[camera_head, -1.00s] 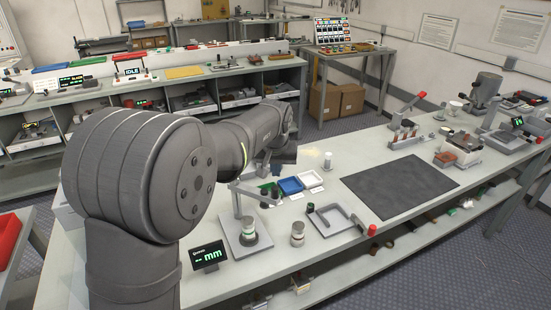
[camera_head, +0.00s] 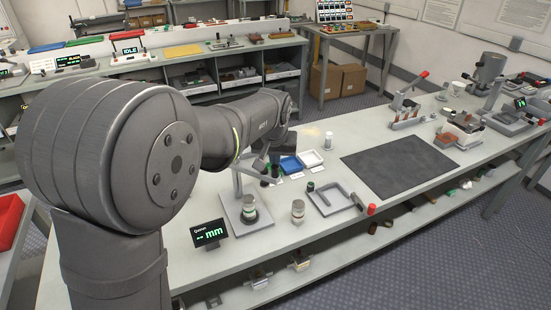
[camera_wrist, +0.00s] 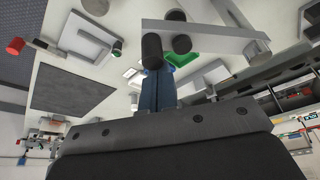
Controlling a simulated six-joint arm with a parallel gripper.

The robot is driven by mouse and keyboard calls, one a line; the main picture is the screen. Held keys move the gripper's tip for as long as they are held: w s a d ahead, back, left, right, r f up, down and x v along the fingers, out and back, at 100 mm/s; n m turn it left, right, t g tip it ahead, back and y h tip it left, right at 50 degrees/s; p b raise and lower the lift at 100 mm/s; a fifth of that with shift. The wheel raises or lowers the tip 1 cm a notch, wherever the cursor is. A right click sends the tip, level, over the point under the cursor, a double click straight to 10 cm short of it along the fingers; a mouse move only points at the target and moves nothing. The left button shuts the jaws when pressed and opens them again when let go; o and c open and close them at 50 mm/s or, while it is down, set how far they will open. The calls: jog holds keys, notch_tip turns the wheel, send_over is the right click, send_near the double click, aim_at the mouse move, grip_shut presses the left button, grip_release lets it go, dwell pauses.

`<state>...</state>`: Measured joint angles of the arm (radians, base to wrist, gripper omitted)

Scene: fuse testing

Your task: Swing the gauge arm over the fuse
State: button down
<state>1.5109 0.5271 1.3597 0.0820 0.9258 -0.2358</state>
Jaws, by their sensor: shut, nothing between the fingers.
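The gauge stand (camera_head: 231,207) stands at the near part of the bench, with an upright post. A banded fuse (camera_head: 249,211) stands upright on its base. The pale gauge arm (camera_head: 250,170) extends right from the post top, beside rather than over the fuse; in the wrist view the gauge arm (camera_wrist: 220,39) crosses the top. Dark cylinders sit along it, one a black knob (camera_wrist: 152,50). My gripper (camera_wrist: 158,76) is shut and empty, its blue fingers close to the knob; contact is unclear. My forearm partly hides the gripper in the head view.
A "-- mm" display (camera_head: 210,234) stands left of the gauge. A second banded cylinder (camera_head: 297,212) stands to its right. A U-shaped fixture (camera_head: 331,200) and dark mat (camera_head: 399,170) lie right.

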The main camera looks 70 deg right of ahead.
jog(key=shift+w+a+m+g, duration=0.1)
jog(key=shift+a+m+g, duration=0.2)
jog(key=shift+a+m, duration=0.55)
jog(key=w+a+m+g, duration=0.1)
jog(key=w+a+m, duration=0.1)
jog(key=a+m, duration=0.3)
jog(key=shift+w+a+g, duration=0.3)
jog(key=shift+w+a, duration=0.05)
jog(key=shift+a, duration=0.3)
jog(key=shift+f, duration=0.1)
jog(key=d, duration=0.1)
jog(key=s+d, duration=0.1)
jog(key=d, duration=0.1)
jog(key=shift+s+d, duration=0.2)
jog(key=shift+s, duration=0.05)
notch_tip(320, 180, up, 10)
send_over(269, 180)
jog(key=w+a, duration=0.2)
jog(key=a, duration=0.2)
jog(key=shift+s+a+f, duration=0.1)
jog(key=shift+a+f, duration=0.05)
jog(key=shift+a, duration=0.05)
